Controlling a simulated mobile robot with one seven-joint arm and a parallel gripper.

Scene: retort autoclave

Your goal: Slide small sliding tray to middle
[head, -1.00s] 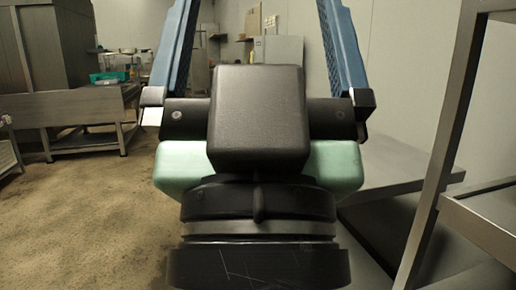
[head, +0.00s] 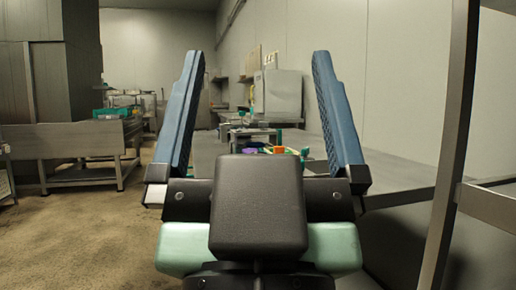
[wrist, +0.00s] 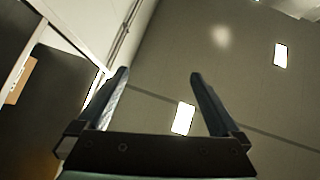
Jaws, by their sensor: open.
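My gripper (head: 258,60) fills the middle of the head view, its two blue fingers spread wide apart and pointing up, with nothing between them. In the wrist view my gripper (wrist: 156,78) is also open and empty, with ceiling and walls beyond it. I cannot make out the small sliding tray in either view. A distant work surface (head: 206,148) with small coloured items shows beyond the gripper, partly hidden by it.
A metal bench (head: 75,138) stands at left, with a teal crate (head: 106,113) behind it. A metal frame post (head: 452,150) and shelf (head: 490,203) are close at right. A grey counter (head: 385,172) runs along the right wall. The brown floor at left is clear.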

